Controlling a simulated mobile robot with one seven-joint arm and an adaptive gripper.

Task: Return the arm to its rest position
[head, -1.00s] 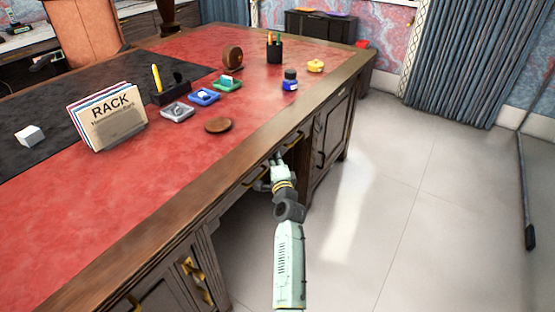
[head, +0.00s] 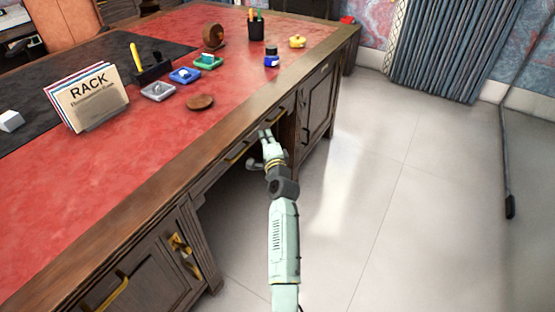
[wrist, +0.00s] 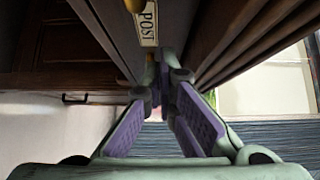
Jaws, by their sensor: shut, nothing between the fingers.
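My gripper (head: 266,133) is at the front of the desk, just below the desk top's edge and close to the drawer fronts. In the wrist view my gripper (wrist: 160,92) has its purple-padded fingers together at the tips with nothing between them. My arm reaches up to it from the bottom of the head view, over the floor. A label reading POST (wrist: 148,24) is just beyond the fingertips in the wrist view, beside a brass-coloured piece.
The desk (head: 120,202) has a red leather top holding a card rack (head: 88,98), small coloured trays, a round brown disc (head: 200,102), an ink bottle (head: 271,58) and a pen cup (head: 256,28). Brass handles (head: 108,294) stick out from its front. Open floor (head: 400,220) lies to the right.

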